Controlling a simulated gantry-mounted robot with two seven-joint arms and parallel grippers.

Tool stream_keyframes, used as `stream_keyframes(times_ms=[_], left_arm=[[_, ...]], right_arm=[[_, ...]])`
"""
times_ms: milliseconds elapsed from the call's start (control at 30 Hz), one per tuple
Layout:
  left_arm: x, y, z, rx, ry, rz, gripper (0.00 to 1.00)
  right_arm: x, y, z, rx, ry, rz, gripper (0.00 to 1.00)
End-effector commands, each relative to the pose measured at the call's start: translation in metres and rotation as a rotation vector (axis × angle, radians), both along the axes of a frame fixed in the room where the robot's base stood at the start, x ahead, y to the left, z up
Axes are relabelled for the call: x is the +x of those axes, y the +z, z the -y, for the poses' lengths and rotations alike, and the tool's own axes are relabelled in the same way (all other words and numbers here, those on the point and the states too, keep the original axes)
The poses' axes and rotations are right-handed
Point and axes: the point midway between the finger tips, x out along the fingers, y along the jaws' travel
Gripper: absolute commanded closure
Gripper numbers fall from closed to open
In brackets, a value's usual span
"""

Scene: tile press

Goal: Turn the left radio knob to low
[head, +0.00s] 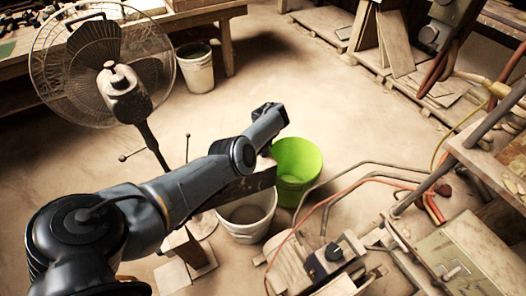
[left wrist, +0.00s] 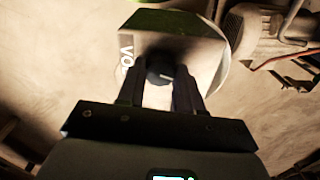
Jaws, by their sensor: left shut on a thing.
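In the left wrist view, the radio knob (left wrist: 157,65) is a dark round knob with a short pale mark, on the light front panel of a box (left wrist: 185,52). Pale letters reading "VO" run up the panel's left side. The two dark fingers of my left gripper (left wrist: 159,82) reach to the knob, one on each side, and are shut on it. In the head view my left arm comes in from the left, and its fingertips and the knob are hidden. I cannot tell from the pictures whether this is the left or right knob. My right gripper is not in view.
In the head view a white bucket (head: 246,229) and a green bucket (head: 297,168) stand close under my left arm. A caged fan (head: 75,60) stands at the left. Bent pipes and machinery (head: 335,255) fill the lower right. The floor behind the green bucket is clear.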

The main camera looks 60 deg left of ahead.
Motion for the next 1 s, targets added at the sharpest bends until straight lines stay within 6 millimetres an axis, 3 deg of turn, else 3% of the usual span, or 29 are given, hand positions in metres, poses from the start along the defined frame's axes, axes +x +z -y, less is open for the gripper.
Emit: stream_keyframes(times_ms=[433,1000], left_arm=[[0.0,-0.001,0.001,0.0,0.255,0.0,0.95],[0.0,0.0,0.0,0.0,0.299,0.0,0.95]], right_arm=[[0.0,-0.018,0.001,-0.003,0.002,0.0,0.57],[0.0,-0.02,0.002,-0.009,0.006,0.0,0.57]])
